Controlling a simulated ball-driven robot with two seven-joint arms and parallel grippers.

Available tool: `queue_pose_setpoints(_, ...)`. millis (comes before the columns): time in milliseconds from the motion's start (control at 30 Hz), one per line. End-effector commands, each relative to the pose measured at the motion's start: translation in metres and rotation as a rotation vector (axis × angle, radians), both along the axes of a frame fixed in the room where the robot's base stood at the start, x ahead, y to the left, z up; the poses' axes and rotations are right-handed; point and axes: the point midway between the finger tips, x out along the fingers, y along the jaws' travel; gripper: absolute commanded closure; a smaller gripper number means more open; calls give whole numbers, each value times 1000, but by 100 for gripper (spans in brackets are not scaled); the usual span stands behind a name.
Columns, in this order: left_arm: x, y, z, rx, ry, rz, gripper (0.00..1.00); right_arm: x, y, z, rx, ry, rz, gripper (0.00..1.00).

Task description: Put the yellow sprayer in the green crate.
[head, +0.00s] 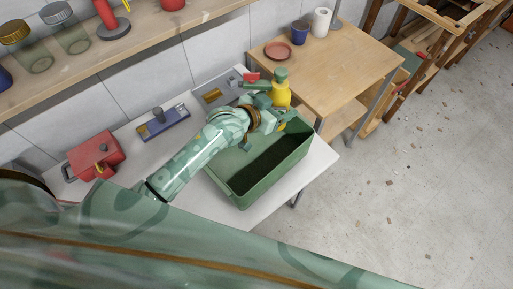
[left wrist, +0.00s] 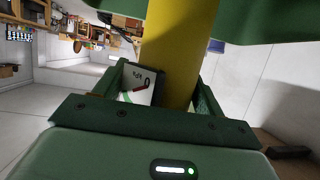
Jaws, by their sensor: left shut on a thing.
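The yellow sprayer (head: 281,94) has a green top and stands roughly upright in my left gripper (head: 270,104). The gripper is shut on its yellow body, which also fills the middle of the left wrist view (left wrist: 181,45) between the two green fingers. The green crate (head: 246,199) is open-topped on the white table. The sprayer appears over or just behind the crate's far end; its exact height cannot be told. My left arm crosses the crate's left part and hides some of it. The visible crate floor is empty. My right gripper is not in view.
A red toolbox (head: 95,155) and a blue-grey tool (head: 162,124) are left on the white table. A wooden table (head: 335,72) with a reddish dish (head: 278,50), blue cup (head: 300,33) and paper roll (head: 321,22) stands behind. A shelf (head: 120,42) runs along the wall.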

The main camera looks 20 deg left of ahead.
Motion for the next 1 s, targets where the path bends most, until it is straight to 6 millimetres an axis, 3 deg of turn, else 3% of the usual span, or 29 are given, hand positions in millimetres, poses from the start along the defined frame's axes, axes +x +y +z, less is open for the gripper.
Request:
queue_pose_setpoints(200,1,1,-51,0,2,-1,68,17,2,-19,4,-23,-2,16)
queue_pose_setpoints(433,1,1,-72,-1,1,-1,68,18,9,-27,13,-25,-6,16)
queue_pose_setpoints(600,1,1,-99,0,2,0,68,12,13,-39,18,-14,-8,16)
queue_pose_setpoints(967,1,1,-102,0,0,0,68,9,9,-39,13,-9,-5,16)
queue_pose_setpoints(1000,0,1,-103,1,2,0,27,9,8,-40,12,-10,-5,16)
